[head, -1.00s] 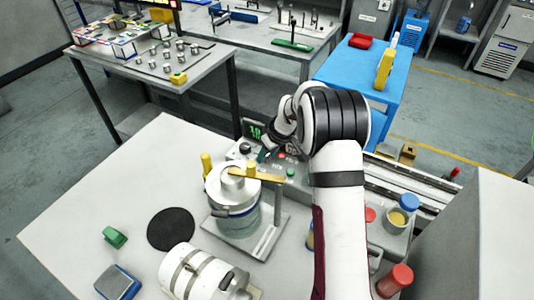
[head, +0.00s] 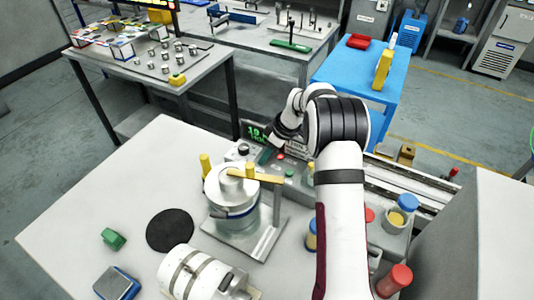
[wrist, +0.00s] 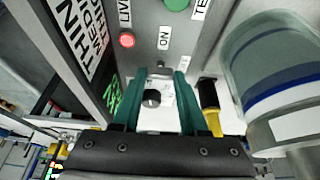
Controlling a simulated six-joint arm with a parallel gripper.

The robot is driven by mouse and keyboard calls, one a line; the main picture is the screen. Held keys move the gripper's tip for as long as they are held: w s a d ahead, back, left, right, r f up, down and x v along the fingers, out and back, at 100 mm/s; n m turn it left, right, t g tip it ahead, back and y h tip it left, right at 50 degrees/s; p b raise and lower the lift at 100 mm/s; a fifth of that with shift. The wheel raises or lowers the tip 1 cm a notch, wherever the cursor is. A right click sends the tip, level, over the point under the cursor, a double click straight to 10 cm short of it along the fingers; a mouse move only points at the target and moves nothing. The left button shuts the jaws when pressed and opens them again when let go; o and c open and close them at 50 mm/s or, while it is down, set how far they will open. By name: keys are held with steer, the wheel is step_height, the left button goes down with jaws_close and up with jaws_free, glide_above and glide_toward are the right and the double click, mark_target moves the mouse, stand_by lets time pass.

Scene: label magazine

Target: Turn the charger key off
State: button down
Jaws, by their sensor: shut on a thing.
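The charger panel (head: 296,150) stands at the back of the white table, with a lit green display (head: 256,131). My gripper (head: 264,157) reaches down to the panel's face from the right. In the wrist view its two teal fingers (wrist: 160,74) are closed around a small grey piece, the charger key (wrist: 161,70), just below the ON label (wrist: 163,39). The fingers hide most of the key, so its exact angle is unclear.
A red light (wrist: 127,40) and a green button (wrist: 177,3) sit on the panel near the fingers. A yellow-tipped black post (wrist: 210,105) is beside the right finger.

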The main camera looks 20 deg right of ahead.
steer(key=shift+c, duration=2.2)
jaws_free()
steer(key=v, duration=1.5)
steer(key=shift+r, duration=0.4)
